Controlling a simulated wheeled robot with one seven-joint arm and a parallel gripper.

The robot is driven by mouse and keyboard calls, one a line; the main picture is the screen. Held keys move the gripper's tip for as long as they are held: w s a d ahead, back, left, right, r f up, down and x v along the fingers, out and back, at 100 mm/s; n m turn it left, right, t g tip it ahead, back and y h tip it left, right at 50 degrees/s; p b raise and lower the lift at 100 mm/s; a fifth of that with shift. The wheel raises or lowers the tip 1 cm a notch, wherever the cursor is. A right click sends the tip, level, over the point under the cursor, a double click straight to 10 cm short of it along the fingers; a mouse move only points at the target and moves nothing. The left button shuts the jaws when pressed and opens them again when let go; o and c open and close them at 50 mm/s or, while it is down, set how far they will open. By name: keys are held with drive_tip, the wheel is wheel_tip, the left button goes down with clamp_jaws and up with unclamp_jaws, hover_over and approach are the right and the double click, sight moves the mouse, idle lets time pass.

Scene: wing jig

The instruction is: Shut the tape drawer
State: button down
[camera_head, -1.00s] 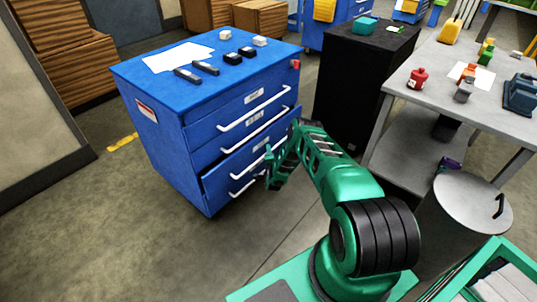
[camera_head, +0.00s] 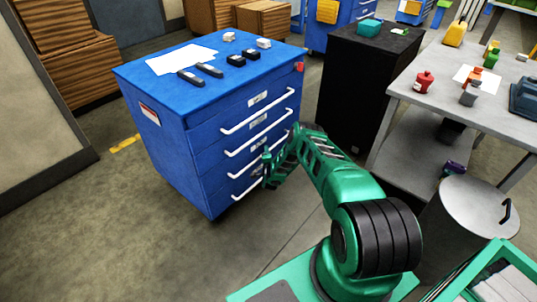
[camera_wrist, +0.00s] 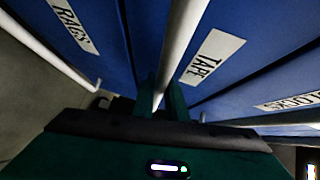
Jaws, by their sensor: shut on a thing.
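The tape drawer (camera_head: 240,162) is the third one down in the blue cabinet (camera_head: 163,120), and its front looks flush with the drawers above and below. In the wrist view its white label reads TAPE (camera_wrist: 213,57). Its white bar handle (camera_wrist: 180,40) runs down between my fingers. My gripper (camera_head: 268,163) is shut on that handle at the right part of the drawer front; the fingers also show in the wrist view (camera_wrist: 162,97). The handle's right end is hidden behind my gripper in the head view.
The RAGS drawer (camera_wrist: 72,25) and another labelled drawer (camera_wrist: 290,102) flank it, each with a bar handle. A black cabinet (camera_head: 350,95), a grey workbench (camera_head: 440,95) and a lidded bin (camera_head: 470,205) stand to the right. The floor before the cabinet is clear.

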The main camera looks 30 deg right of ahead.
drive_tip(key=c, duration=1.9)
unclamp_jaws()
drive_tip(key=shift+w+a+f, duration=0.1)
drive_tip(key=shift+w, duration=0.05)
drive_tip(key=shift+o, duration=0.7)
drive_tip(key=v, duration=1)
drive_tip(key=shift+s, duration=0.4)
drive_tip(key=shift+a, duration=0.1)
